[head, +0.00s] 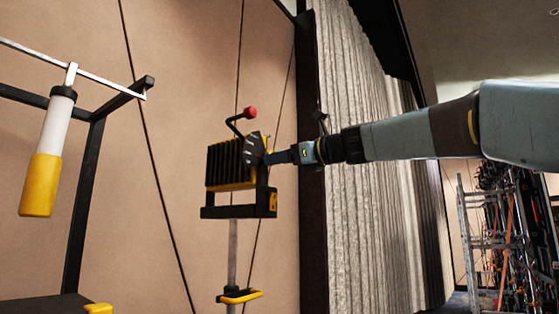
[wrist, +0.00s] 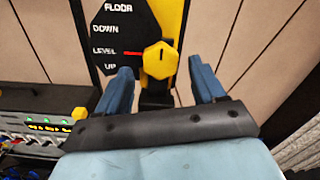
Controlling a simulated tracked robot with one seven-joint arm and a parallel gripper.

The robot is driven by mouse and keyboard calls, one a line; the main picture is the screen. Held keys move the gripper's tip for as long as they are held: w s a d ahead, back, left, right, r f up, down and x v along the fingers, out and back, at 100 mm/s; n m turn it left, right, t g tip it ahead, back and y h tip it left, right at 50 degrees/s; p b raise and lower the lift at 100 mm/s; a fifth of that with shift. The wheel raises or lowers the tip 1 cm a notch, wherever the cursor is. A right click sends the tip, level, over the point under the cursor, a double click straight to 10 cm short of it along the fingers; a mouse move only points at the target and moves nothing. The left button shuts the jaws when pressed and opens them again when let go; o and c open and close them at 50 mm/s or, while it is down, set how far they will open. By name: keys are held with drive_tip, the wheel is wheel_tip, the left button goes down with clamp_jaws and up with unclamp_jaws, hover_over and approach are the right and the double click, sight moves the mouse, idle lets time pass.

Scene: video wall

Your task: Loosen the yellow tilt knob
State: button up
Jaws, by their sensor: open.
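The yellow tilt knob (wrist: 160,60) is hexagonal and sits on a yellow upright strip in the wrist view. A black scale plate (wrist: 112,38) beside it reads FLOOR, DOWN, LEVEL and UP, and a red pointer (wrist: 133,53) is at LEVEL. My gripper (wrist: 161,67) is open, with one blue finger to each side of the knob and gaps between. Contact does not show. In the head view my gripper (head: 278,157) is at the right side of a black finned unit (head: 228,163) on a pole; the knob cannot be made out there.
A crank with a red ball (head: 250,113) tops the finned unit. A yellow handle (head: 240,296) is lower on the pole (head: 233,250). A white and yellow cylinder (head: 47,150) hangs at left. A panel with green lights (wrist: 40,125) lies left in the wrist view.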

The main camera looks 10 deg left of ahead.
drive_tip(key=shift+x, duration=0.9)
drive_tip(key=c, duration=1)
drive_tip(key=shift+d, duration=0.25)
drive_tip(key=shift+c, duration=0.3)
drive_tip(key=shift+a, duration=0.1)
